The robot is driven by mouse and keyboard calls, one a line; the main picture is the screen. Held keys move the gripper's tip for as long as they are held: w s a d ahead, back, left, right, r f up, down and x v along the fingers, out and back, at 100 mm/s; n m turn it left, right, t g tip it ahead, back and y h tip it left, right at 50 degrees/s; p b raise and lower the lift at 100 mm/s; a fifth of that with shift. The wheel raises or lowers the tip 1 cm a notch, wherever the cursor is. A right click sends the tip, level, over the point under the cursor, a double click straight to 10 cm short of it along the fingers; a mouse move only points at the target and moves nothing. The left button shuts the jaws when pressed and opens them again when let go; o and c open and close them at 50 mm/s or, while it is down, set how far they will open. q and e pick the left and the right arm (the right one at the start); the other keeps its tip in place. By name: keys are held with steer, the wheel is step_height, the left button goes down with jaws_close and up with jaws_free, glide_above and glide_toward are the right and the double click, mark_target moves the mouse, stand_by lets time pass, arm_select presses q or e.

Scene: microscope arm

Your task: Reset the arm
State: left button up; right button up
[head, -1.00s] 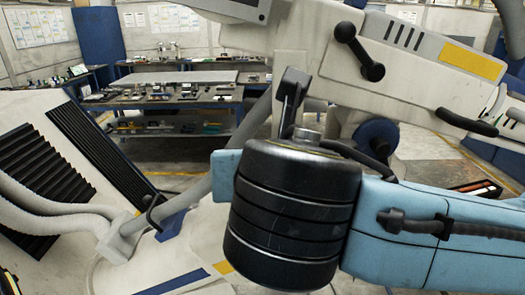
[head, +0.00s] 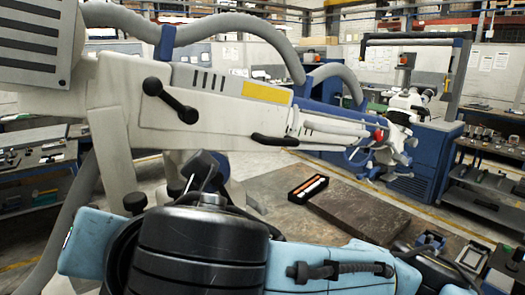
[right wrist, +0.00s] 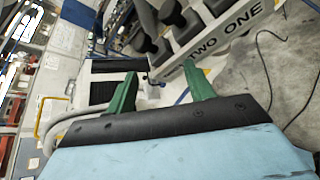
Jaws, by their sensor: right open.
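The microscope arm (head: 215,100) is a large white jointed arm with a yellow label and a black lever handle (head: 170,100). In the head view it runs from the upper left to the right. A blue section leads to the white microscope head (head: 405,112), which has a small red knob (head: 379,135). My right gripper (right wrist: 160,72) shows in the right wrist view with two green fingers apart and nothing between them. Beyond it is a pale beam lettered "TWO ONE" (right wrist: 225,32), with black knobs beside it. My left gripper is not in view.
A dark-topped table (head: 370,215) with a black tray (head: 305,188) of pale and orange items stands below the microscope arm. Workbenches (head: 495,165) line the right. A grey cable hose (head: 240,25) arcs over the arm. Open floor (head: 265,163) shows behind the table.

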steer(key=w+d+f+m+h, duration=0.2)
steer(key=w+d+f+m, duration=0.1)
steer(key=d+f+m, duration=0.8)
steer(key=w+d+f+m+h, duration=0.2)
steer(key=d+f+m, duration=0.6)
steer(key=f+m, duration=0.3)
steer(key=s+d+f+m+g+h, duration=0.5)
steer(key=s+d+f+m, duration=1.05)
steer(key=d, duration=0.45)
step_height(320, 180, down, 34)
steer(key=s+n+g+b, duration=0.1)
steer(key=s+n+b, duration=0.1)
steer(key=b, duration=0.7)
steer(key=s+d+f+b, duration=0.1)
steer(key=s+f+b, duration=0.3)
steer(key=s+f, duration=0.4)
steer(key=s+d+f+g+b, duration=0.1)
steer(key=s+f+b, duration=0.4)
steer(key=f, duration=1.1)
steer(key=s, duration=0.3)
steer(key=shift+s+d+f+g+h, duration=0.15)
steer(key=shift+s+f+g+h, duration=0.1)
steer(key=shift+f+g+h, duration=0.1)
